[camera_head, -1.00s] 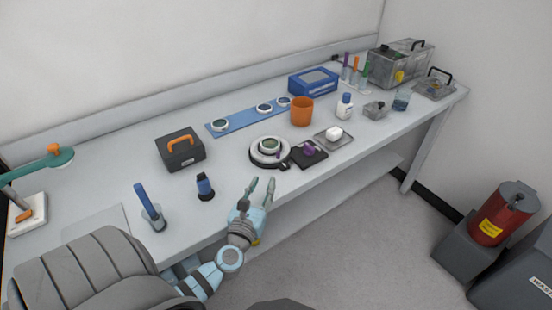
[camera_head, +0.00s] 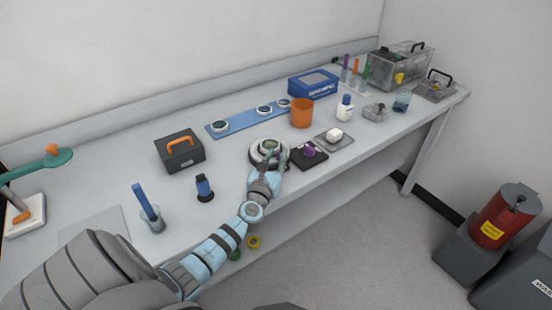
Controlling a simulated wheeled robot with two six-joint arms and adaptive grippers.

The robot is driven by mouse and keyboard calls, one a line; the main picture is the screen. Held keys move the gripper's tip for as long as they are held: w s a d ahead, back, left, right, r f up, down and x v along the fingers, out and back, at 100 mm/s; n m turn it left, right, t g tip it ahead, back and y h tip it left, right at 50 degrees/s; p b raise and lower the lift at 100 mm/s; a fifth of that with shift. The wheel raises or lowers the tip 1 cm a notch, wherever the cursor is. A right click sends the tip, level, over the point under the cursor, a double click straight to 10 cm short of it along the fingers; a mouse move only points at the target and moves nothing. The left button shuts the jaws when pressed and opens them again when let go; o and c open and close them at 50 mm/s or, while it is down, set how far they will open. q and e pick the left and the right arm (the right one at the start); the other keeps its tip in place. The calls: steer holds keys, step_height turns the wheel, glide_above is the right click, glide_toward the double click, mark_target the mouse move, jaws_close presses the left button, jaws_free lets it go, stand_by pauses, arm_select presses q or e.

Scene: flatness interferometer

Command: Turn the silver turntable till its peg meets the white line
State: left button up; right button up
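The silver turntable (camera_head: 256,147) sits on its dark round base near the middle of the bench's front edge, with a dark green-grey disc (camera_head: 269,146) on top. My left gripper (camera_head: 274,154) is over the near side of the turntable, its fingers apart, one on each side of the front rim area. The gripper hides that front part, so the peg and the white line cannot be made out. I cannot tell whether a finger touches anything. My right gripper is not in view.
A black pad with a purple item (camera_head: 308,150) lies close to the right of the gripper.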

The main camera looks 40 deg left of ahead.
arm_select(q)
jaws_close()
steer(key=shift+w+d+r+n+g+y, duration=0.15)
steer(key=shift+w+d+n+g+y, duration=0.2)
steer(key=shift+n+y, duration=0.25)
steer(key=shift+a, duration=0.1)
steer(key=shift+o, duration=1.5)
jaws_free()
steer(key=v, duration=1.2)
steer(key=shift+f, duration=0.2)
steer(key=shift+w, duration=0.1)
